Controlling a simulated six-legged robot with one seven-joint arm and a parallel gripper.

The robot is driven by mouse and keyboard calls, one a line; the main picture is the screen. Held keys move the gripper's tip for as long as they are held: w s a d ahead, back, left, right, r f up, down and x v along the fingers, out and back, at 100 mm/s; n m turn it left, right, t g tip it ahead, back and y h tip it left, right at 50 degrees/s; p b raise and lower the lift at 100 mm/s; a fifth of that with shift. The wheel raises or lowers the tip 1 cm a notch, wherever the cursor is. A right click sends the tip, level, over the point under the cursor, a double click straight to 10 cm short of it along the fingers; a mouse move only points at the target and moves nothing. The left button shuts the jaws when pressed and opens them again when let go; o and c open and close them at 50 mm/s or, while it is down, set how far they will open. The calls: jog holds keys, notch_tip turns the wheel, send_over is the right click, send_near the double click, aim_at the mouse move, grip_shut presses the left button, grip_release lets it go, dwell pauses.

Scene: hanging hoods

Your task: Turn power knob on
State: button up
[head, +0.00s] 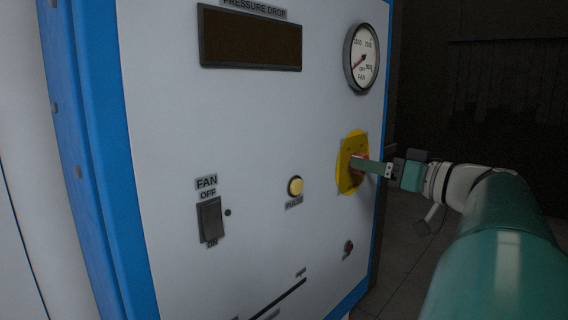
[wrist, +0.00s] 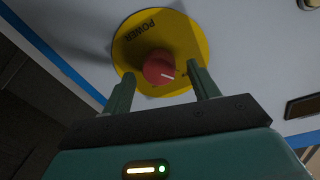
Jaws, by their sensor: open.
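The power knob (wrist: 158,67) is red with a white mark, set on a round yellow plate (wrist: 183,36) lettered POWER. In the head view the yellow plate (head: 345,180) is at the right side of the white panel, and the knob (head: 365,158) is mostly hidden behind my gripper. My gripper (head: 356,163) reaches in from the right. In the wrist view my gripper (wrist: 163,85) is open, with one finger on each side of the knob. Gaps show between the fingers and the knob there. I cannot tell whether the fingertips touch the plate.
The white panel (head: 250,130) has a blue frame. A round gauge (head: 361,58) is above the plate.

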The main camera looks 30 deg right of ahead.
jog(key=shift+w, duration=0.3)
jog(key=shift+c, duration=0.2)
jog(key=c, duration=1)
jog(key=shift+o, duration=0.2)
